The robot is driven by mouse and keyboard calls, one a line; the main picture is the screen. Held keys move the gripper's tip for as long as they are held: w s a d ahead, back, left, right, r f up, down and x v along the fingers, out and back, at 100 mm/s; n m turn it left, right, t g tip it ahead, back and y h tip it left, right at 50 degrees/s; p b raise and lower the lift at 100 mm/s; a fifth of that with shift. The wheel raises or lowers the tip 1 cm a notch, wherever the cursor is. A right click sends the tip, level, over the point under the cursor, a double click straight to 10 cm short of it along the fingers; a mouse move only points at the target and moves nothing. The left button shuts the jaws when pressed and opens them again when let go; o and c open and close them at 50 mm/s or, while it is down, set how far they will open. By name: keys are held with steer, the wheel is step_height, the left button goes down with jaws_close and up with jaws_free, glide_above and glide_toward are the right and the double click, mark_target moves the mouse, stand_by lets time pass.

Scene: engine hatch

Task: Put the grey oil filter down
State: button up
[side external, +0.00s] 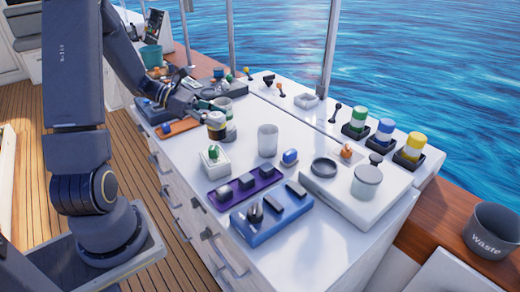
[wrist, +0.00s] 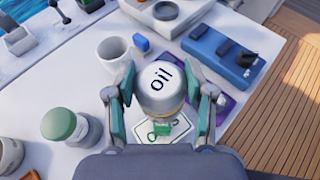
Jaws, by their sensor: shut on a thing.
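The grey oil filter (wrist: 160,88) is in my gripper (wrist: 162,100) in the wrist view, with "oil" written on its pale top and a yellowish band below. The two fingers close on it from both sides. In the side view the filter (side external: 216,120) looks upright, with a pale top and a dark lower part, just beyond the end of my gripper (side external: 204,110). Whether its base touches the white counter cannot be told. The filter's lower part is hidden in the wrist view.
A white holder with a green item (side external: 214,160) stands close by in front. A white cup (side external: 267,140), a purple tray (side external: 222,200) and a blue tray (side external: 245,228) are to the right. A green-lidded jar (wrist: 65,128) stands left in the wrist view.

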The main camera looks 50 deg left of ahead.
steer(key=w+d+m+g+h, duration=0.1)
steer(key=w+d, duration=0.2)
steer(key=w, duration=0.6)
steer(key=w+d, duration=0.3)
steer(key=w, duration=0.5)
steer(key=shift+w+a+f, duration=0.25)
steer(key=shift+w+f, duration=1.8)
steer(key=shift+w, duration=0.25)
steer(key=shift+w+a+f, duration=0.25)
steer(key=shift+w+f, duration=1.75)
steer(key=shift+w, duration=0.3)
steer(key=shift+w+a+f, duration=0.25)
steer(key=shift+w+f, duration=1.8)
steer(key=shift+w, duration=0.25)
steer(key=shift+f, duration=0.15)
steer(key=o, duration=1.4)
steer(key=shift+o, duration=0.2)
